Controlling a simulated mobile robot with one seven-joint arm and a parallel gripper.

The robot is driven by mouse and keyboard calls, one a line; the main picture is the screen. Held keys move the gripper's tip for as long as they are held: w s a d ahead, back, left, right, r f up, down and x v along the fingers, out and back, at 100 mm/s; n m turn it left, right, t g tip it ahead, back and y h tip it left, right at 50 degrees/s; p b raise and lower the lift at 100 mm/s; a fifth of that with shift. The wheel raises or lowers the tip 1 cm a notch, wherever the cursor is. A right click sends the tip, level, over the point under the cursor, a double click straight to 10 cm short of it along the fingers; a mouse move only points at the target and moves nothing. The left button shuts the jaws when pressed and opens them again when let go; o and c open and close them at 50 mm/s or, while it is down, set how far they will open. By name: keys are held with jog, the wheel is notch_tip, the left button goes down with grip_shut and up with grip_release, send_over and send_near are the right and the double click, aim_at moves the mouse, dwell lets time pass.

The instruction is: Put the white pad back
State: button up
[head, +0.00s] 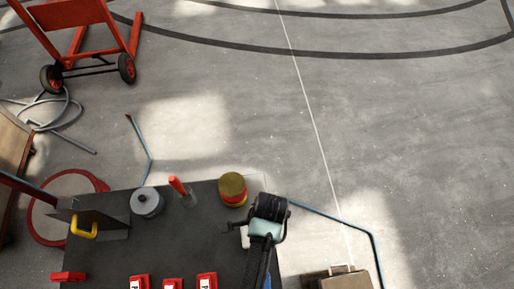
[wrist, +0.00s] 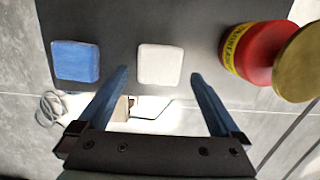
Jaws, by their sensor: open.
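The white pad (wrist: 160,64) lies flat on the dark tabletop near its edge, in the middle of the wrist view. In the head view a pale sliver (head: 244,238) beside my gripper looks like it, mostly hidden by the arm. My gripper (wrist: 158,77) is open and empty; its two blue fingers point toward the pad, one to each side and apart from it. In the head view my gripper (head: 266,215) is over the table's right edge.
A blue pad (wrist: 76,61) lies left of the white one, a red can with a gold lid (wrist: 272,55) right of it. The dark table (head: 105,262) also bears a grey spool (head: 147,202), an orange-handled tool (head: 180,190) and red labelled blocks (head: 172,284). Floor beyond is open.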

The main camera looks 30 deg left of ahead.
notch_tip(320, 180, up, 8)
jog(key=d, duration=0.1)
jog(key=shift+w, duration=0.3)
jog(key=w+r+n+t, duration=0.2)
jog(key=w+r+t, duration=0.4)
jog(key=w+r, duration=0.7)
jog(key=w+d+r+n+t, duration=0.15)
jog(key=w+r+t, duration=0.35)
jog(key=r, duration=0.6)
jog(key=w+d+r+n+t, duration=0.15)
jog(key=w+r+t, duration=0.35)
jog(key=r, duration=0.6)
notch_tip(320, 180, up, 17)
jog(key=d+n+t, duration=0.2)
jog(key=n+t, duration=0.1)
jog(key=t, duration=0.2)
jog(key=s+d+r+n+t, duration=0.1)
jog(key=s+r+t, duration=0.2)
jog(key=s+r, duration=0.3)
jog(key=s+d+r+n+t+h, duration=0.1)
jog(key=s+r+t, duration=0.3)
jog(key=r, duration=0.9)
jog(key=s+d+n, duration=0.1)
jog(key=s, duration=0.2)
